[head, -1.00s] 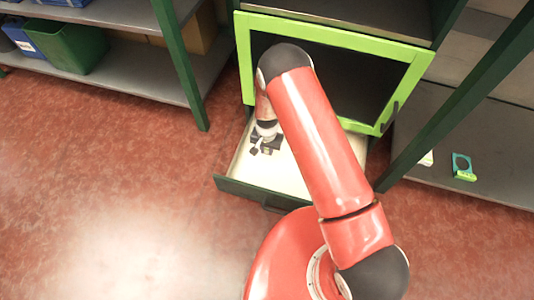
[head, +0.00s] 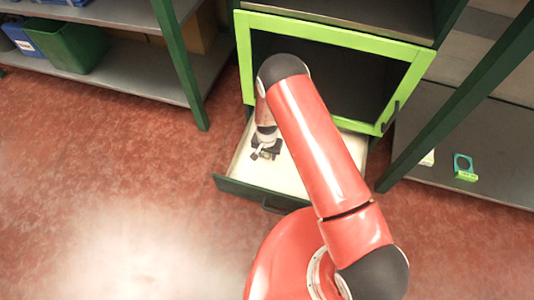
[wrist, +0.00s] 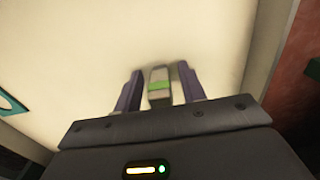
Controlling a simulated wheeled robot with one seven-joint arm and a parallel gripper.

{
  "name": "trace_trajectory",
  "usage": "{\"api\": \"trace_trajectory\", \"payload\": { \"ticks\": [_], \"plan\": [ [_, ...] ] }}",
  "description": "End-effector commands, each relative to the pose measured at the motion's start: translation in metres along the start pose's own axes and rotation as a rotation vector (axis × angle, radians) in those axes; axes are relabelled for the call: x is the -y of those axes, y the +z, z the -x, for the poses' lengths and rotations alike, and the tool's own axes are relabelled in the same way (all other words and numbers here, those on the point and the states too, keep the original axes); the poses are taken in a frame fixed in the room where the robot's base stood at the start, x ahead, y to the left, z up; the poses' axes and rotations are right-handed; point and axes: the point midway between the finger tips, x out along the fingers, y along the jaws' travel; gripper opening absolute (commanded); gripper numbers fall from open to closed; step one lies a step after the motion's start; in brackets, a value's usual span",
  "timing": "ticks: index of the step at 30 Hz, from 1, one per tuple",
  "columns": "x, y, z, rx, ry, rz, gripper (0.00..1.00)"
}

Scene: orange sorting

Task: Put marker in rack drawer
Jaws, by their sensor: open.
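The rack drawer (head: 243,189) is pulled out below a green-framed door, with a pale floor and a dark green front. My gripper (head: 264,155) is down inside the drawer, toward its left side. In the wrist view my gripper (wrist: 160,90) has its two purplish fingers apart. The marker (wrist: 159,86), grey with a bright green band, is between them, with small gaps seeming to show on both sides. I cannot tell whether it touches the drawer floor. In the head view the marker is hidden by my gripper and arm.
The green door frame (head: 340,32) stands above the drawer's back. Dark green posts (head: 182,65) flank it. Shelves with a green bin (head: 72,52) are at left. The red floor in front is clear.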

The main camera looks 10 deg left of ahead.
Motion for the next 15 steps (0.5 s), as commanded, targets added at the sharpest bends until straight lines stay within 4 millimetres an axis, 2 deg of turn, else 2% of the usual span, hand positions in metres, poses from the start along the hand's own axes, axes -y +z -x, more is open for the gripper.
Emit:
{"api": "trace_trajectory", "payload": {
  "ticks": [5, 8, 15],
  "plan": [
    [0.0, 0.0, 0.005, 0.0, 0.0, 0.0, 0.4],
    [0.001, -0.001, 0.017, -0.002, -0.002, 0.0, 0.4],
    [0.001, -0.001, 0.069, -0.002, -0.002, 0.001, 0.4]
  ]
}}
